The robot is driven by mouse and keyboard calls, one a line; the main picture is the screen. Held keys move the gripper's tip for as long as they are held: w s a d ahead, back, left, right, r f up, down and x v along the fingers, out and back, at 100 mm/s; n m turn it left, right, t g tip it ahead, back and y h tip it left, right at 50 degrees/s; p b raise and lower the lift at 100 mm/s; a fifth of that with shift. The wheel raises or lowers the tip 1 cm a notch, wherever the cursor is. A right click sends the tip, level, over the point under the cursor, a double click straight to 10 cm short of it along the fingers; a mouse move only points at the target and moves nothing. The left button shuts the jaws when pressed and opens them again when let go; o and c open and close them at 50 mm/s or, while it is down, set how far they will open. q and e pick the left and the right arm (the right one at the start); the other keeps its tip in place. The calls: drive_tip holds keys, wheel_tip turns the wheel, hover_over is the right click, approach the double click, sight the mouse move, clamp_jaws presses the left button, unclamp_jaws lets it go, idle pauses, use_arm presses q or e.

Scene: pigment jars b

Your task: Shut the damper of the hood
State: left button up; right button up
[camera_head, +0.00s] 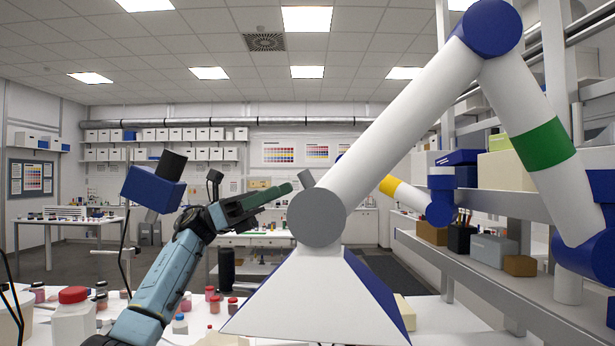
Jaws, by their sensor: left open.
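The hood (318,295) is a white, blue-sided funnel hanging over the bench at the lower middle. Above it is a grey round joint (316,218) on a thick white duct arm. A short grey lever (306,178) sticks up at the joint's upper left; it looks like the damper handle, tilted slightly left. My left gripper (287,190) has dark green fingers pointing right, their tips just left of the lever. It is open, seen nearly edge-on, and I cannot tell whether it touches the lever. My right gripper is not in view.
The white duct (400,130) rises to a blue elbow (492,27) and comes down at the right. A grey shelf (480,265) with boxes stands at the right. Jars, including a red-lidded one (73,295), crowd the bench at lower left. A blue box-shaped part (153,188) hangs left of my arm.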

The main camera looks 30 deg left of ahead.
sight(306, 179)
use_arm(q)
drive_tip(key=p+x, duration=0.1)
drive_tip(key=x, duration=0.5)
drive_tip(key=shift+w+r, duration=0.1)
drive_tip(key=shift+r, duration=0.05)
drive_tip(key=shift+w+d+r, duration=0.15)
drive_tip(key=shift+d, duration=0.35)
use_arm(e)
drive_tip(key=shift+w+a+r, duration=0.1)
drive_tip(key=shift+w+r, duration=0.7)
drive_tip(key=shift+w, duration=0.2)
use_arm(q)
drive_tip(key=shift+c, duration=0.9)
clamp_jaws()
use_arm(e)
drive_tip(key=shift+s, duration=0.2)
